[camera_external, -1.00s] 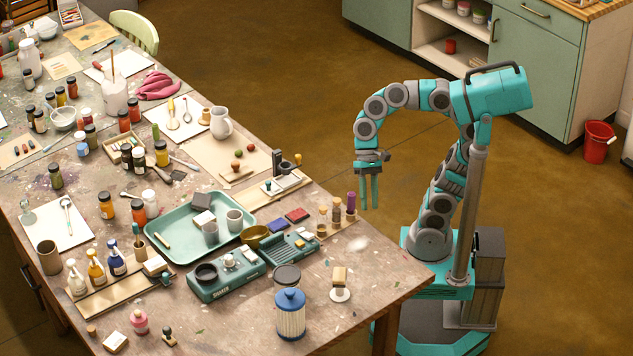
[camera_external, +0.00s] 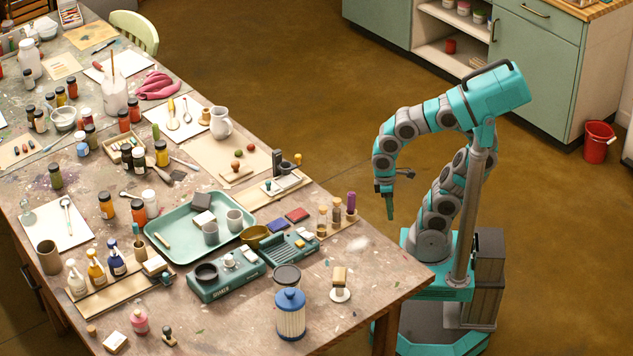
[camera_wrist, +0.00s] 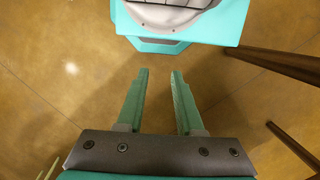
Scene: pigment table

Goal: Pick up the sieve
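My gripper (camera_external: 389,207) hangs to the right of the table, over the floor and close to my own base. In the wrist view its two fingers (camera_wrist: 160,76) stand apart with only brown floor between them, so it is open and empty. I cannot tell for sure which thing is the sieve. A round brass-coloured pan (camera_external: 254,237) sits at the front right of the green tray, behind the teal shaker box (camera_external: 226,280). A dark ring (camera_external: 206,272) lies on top of that box. The table's things are out of the wrist view.
The table (camera_external: 375,265) is crowded with jars, bottles and boards. A blue-lidded jar (camera_external: 290,318) and a small stand (camera_external: 340,284) are near its right end. The green tray (camera_external: 178,218) holds cups. Bare tabletop lies near the right corner. Open floor lies behind the arm.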

